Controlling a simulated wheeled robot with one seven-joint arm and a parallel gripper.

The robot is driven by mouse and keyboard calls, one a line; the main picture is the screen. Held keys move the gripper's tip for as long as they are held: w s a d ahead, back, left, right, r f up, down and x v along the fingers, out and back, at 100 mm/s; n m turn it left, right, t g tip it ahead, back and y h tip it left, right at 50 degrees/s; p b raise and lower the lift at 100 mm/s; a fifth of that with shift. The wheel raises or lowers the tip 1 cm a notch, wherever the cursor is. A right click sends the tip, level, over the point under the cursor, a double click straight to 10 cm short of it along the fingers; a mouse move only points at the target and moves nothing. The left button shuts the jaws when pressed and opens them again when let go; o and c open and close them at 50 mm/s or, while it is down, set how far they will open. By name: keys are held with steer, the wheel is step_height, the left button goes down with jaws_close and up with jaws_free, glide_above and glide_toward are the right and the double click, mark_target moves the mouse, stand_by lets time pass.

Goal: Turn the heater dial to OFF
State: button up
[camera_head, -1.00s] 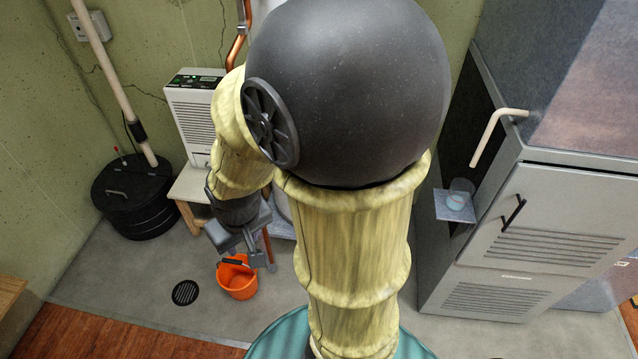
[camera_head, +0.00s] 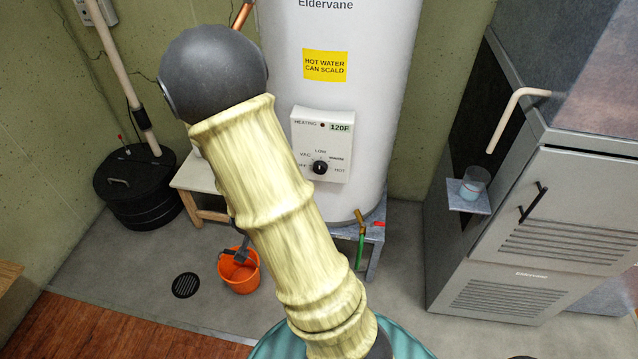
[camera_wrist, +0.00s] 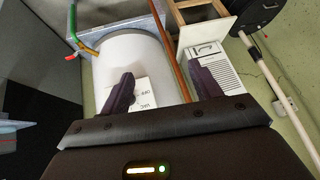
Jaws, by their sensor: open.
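The white water heater (camera_head: 390,60) stands behind my arm in the head view. Its control box (camera_head: 322,128) shows a 120F display and the black dial (camera_head: 320,167), with VAC, LOW and HOT marks around it. The mark at the dial's left is small. I cannot tell where the dial points. My gripper (camera_wrist: 164,82) is open and empty; the heater (camera_wrist: 128,55) and its control box (camera_wrist: 150,97) show upside down beyond its fingers. The left finger hides part of the box there. In the head view my arm hides most of the gripper.
An orange bucket (camera_head: 239,274) stands on the floor near the heater. A wooden stand (camera_head: 190,185) and a black lidded bin (camera_head: 135,185) are at the left. A grey furnace (camera_head: 560,215) is at the right, with a cup (camera_head: 474,182) on its shelf.

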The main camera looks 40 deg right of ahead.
steer(key=s+d+f+m+t+h+b, duration=0.1)
steer(key=d+f+m+t+h+b, duration=0.2)
steer(key=d, duration=1)
step_height(320, 180, down, 7)
steer(key=t+h+b, duration=0.2)
steer(key=h+b, duration=0.3)
steer(key=h, duration=0.2)
steer(key=shift+s+d+r+t+h, duration=0.15)
steer(key=shift+d+r+t+h, duration=0.05)
steer(key=shift+t+h, duration=0.1)
steer(key=shift+d+f+m+b, duration=0.1)
steer(key=shift+m+b, duration=0.2)
steer(key=shift+b, duration=0.3)
steer(key=b, duration=1)
glide_toward(319, 171)
steer(key=x, duration=0.8)
steer(key=shift+d, duration=0.2)
